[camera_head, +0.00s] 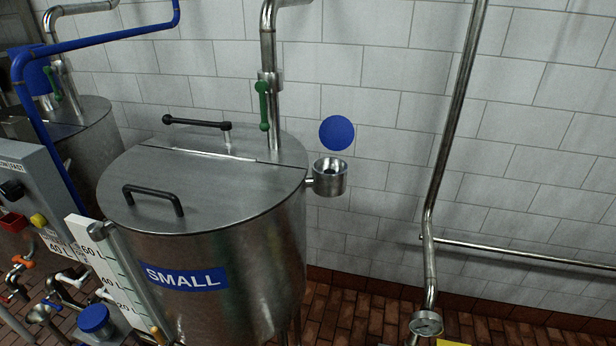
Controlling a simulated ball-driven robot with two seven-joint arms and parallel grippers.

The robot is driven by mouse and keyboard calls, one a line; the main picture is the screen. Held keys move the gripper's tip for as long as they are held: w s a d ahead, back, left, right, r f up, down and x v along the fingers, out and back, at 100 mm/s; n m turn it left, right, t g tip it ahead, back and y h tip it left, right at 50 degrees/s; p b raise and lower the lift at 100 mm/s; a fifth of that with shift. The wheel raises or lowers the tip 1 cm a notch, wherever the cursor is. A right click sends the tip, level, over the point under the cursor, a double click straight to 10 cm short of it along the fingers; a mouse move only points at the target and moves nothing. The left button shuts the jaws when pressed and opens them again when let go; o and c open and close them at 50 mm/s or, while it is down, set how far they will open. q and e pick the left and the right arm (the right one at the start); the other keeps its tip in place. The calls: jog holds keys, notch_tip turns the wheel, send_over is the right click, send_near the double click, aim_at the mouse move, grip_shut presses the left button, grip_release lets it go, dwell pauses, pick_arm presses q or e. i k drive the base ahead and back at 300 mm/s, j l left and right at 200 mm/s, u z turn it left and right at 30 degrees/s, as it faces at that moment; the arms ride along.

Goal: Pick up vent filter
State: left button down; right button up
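No part is labelled as the vent filter, and I cannot tell for sure which one it is. A small metal cup (330,179) with an open top is fixed by a short stub to the right side of the steel tank (250,235) marked "SMALL". A round blue disc (337,132) shows just above the cup, against the wall. A short canister with a blue top (94,319) is at the lower left, among pipes and valves. Neither of my grippers is in view.
The tank lid has a black handle (153,195) and a black lever (197,123). A pipe with a green valve handle (264,105) rises behind it. A grey control box (28,190) is at left.

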aim_at(103, 334)
jog(key=u, duration=1.75)
